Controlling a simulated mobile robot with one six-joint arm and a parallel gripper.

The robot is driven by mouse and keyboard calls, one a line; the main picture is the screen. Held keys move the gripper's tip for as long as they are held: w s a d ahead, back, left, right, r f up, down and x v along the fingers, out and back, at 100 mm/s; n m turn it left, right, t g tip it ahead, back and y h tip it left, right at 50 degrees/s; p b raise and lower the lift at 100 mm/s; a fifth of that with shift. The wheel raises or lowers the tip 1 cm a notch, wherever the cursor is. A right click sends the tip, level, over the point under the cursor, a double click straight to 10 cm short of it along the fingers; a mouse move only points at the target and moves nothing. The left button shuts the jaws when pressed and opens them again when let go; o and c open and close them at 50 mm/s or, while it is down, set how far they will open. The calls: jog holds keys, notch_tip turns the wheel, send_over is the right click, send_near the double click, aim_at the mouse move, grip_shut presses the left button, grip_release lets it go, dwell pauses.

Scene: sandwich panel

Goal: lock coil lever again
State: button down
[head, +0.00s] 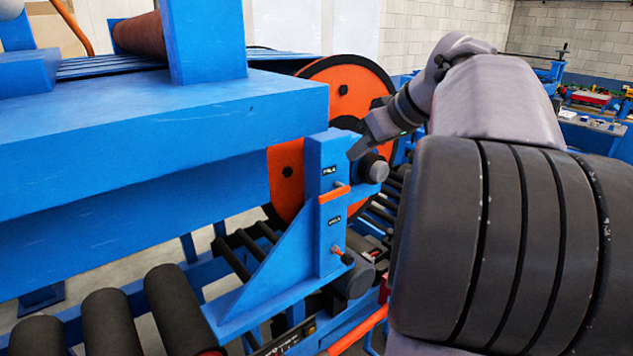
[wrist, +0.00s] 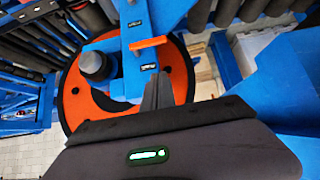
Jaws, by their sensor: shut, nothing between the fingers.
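A blue upright bracket (head: 322,160) stands before a large orange coil disc (head: 345,85). An orange lever (head: 334,193) lies roughly crosswise on the bracket between two small dark labels. It also shows in the wrist view as an orange bar (wrist: 148,43). A smaller orange pin with a black knob (head: 346,258) sits lower on the bracket. I cannot tell from the labels which one is the coil lever. My gripper (head: 358,150) is shut and empty near the bracket's upper right edge, above the orange lever. In the wrist view the closed fingers (wrist: 157,82) point toward the bracket, apart from the lever.
A grey round shaft end (head: 377,170) sticks out beside my fingers. A wide blue machine beam (head: 130,130) fills the left. Black rollers (head: 110,320) lie below it. A bench with small parts (head: 595,120) stands at the far right.

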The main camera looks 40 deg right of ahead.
jog(key=s+a+f+x, duration=0.1)
jog(key=s+f+x, duration=0.1)
jog(key=x, duration=1.1)
jog(key=shift+d, duration=0.4)
jog(key=shift+f+b, duration=0.1)
jog(key=shift+b, duration=0.35)
